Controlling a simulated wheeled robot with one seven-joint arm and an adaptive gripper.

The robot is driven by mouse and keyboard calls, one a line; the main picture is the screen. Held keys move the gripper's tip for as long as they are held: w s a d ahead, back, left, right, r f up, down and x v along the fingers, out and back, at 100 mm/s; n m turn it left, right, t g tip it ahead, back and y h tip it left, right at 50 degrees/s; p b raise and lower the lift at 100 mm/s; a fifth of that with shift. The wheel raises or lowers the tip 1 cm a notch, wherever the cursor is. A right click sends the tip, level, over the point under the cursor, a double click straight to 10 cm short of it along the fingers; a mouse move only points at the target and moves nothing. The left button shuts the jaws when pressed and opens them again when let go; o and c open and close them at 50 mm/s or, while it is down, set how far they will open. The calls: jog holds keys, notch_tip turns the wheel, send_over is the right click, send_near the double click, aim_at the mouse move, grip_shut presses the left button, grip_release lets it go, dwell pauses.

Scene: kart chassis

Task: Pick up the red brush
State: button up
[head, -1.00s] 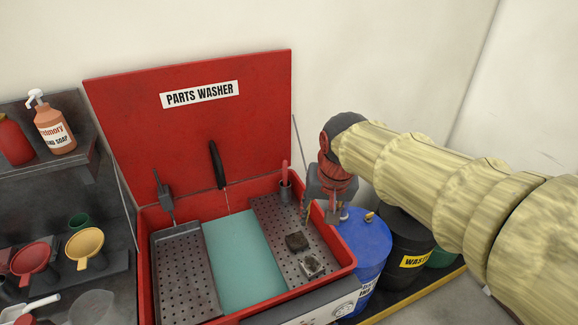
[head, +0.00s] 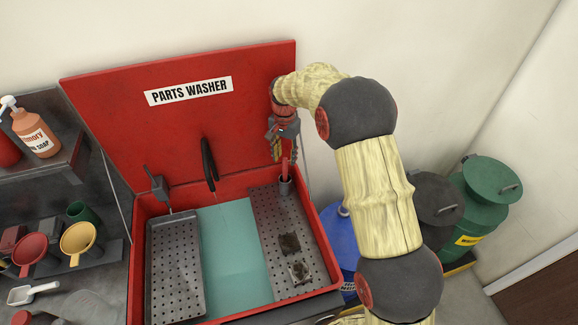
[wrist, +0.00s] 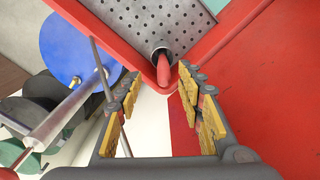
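The red brush (head: 285,169) stands upright in a small grey cup (head: 285,187) at the back right of the red parts washer (head: 148,222). Its red handle (wrist: 163,70) also shows in the wrist view, sticking out of the cup's dark mouth. My gripper (head: 282,154) is at the top of the handle, pointing down. In the wrist view my gripper (wrist: 160,82) is open, with a yellow-padded finger on each side of the handle's line. I see no finger closed on the handle. The brush's lower end is hidden in the cup.
The raised red lid (head: 120,120) stands close behind and left of my gripper. A thin lid rod (wrist: 104,75) is beside the left finger. Dirty parts (head: 290,244) lie on the perforated tray (head: 265,235). A blue drum (head: 343,235) stands right of the washer.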

aim_at(285, 168)
jog(key=f, duration=0.5)
jog(key=w+f+b, duration=0.1)
jog(key=f, duration=0.2)
jog(key=shift+f, duration=0.1)
jog(key=shift+c, duration=1.2)
jog(key=c, duration=0.7)
grip_shut()
